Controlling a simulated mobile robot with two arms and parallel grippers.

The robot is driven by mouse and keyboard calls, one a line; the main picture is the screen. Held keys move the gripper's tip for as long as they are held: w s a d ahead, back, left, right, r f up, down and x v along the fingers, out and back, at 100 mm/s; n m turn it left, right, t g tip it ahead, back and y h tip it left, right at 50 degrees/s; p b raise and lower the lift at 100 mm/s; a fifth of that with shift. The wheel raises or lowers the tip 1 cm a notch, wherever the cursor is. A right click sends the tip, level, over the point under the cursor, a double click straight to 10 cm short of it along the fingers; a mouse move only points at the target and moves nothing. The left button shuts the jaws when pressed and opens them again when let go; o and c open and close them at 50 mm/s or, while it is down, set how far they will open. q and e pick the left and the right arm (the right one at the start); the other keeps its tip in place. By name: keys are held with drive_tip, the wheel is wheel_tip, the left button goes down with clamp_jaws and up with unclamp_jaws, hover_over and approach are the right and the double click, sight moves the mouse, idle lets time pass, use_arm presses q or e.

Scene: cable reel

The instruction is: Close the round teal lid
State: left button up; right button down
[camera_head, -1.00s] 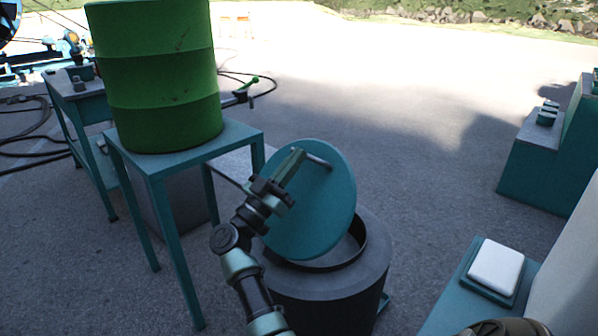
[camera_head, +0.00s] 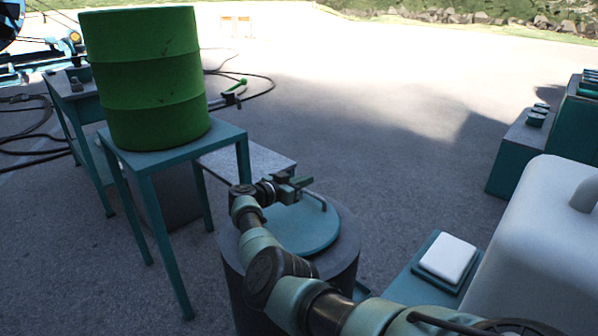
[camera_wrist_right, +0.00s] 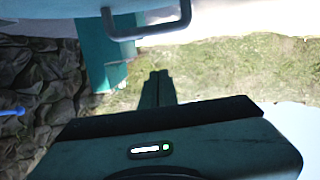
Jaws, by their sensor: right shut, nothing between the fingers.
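The round teal lid (camera_head: 308,232) lies flat over the opening of the grey drum (camera_head: 347,247) in the head view. Its bar handle (camera_head: 318,199) stands on the far part of the lid. My right arm reaches across the drum from the lower right and hides part of the lid and rim. My right gripper (camera_head: 300,183) is shut and empty, near the lid's far edge beside the handle. In the right wrist view the shut fingers (camera_wrist_right: 158,88) point toward the dark handle (camera_wrist_right: 150,28), apart from it in the picture. My left gripper is not in view.
A green barrel (camera_head: 150,80) stands on a teal table (camera_head: 232,133) at the left. A low grey-topped bench (camera_head: 240,163) is behind the drum. A white pad on a teal stand (camera_head: 447,257) is at the right. Open pavement lies beyond.

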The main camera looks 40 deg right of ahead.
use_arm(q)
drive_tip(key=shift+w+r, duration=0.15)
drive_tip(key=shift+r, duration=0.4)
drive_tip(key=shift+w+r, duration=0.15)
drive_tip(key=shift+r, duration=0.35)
use_arm(e)
drive_tip(key=y, duration=0.2)
hover_over(308, 206)
drive_tip(key=shift+f, duration=2.05)
